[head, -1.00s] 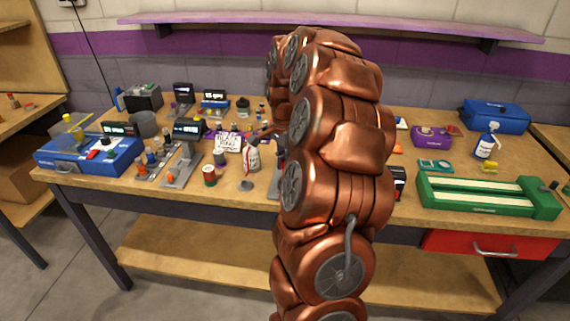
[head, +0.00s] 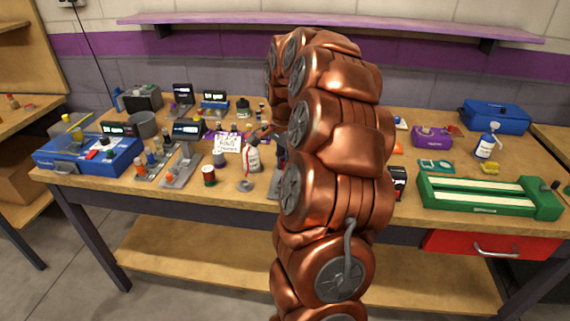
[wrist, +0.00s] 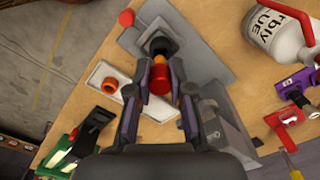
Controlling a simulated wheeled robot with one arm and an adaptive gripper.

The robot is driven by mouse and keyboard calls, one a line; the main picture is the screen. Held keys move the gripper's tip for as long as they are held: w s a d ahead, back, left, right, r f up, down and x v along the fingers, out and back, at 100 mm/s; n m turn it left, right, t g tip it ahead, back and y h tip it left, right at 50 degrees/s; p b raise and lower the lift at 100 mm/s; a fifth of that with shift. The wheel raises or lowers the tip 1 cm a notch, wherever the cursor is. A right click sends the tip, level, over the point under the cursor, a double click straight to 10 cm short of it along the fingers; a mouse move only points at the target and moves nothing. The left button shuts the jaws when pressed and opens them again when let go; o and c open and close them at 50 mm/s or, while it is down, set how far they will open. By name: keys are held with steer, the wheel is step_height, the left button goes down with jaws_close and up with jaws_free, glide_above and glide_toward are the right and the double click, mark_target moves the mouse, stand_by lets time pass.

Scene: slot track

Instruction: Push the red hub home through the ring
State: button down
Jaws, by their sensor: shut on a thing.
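The red hub (wrist: 159,83) is between the two dark fingers of my gripper (wrist: 160,74) in the wrist view. The fingers are shut on it. Just beyond the hub, a dark rounded piece (wrist: 160,45) stands on a grey plate (wrist: 207,66), with a thin orange band between it and the hub. The ring's opening cannot be made out, so I cannot tell how deep the hub sits. In the head view my copper arm hides the gripper and the hub.
A white plate with an orange round piece (wrist: 110,84) lies left of the fingers. A white bottle with a red handle (wrist: 275,35) stands at the upper right. In the head view, a green slotted fixture (head: 490,196) and a blue case (head: 88,154) are on the bench.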

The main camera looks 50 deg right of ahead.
steer(key=shift+f+b, duration=1.05)
steer(key=shift+f, duration=0.6)
steer(key=shift+r, duration=0.25)
steer(key=shift+r, duration=1.1)
steer(key=shift+b, duration=0.3)
stand_by(1.1)
steer(key=shift+f+b, duration=1.05)
steer(key=shift+f, duration=0.3)
stand_by(1.0)
steer(key=c, duration=1)
jaws_free()
steer(key=shift+r, duration=0.15)
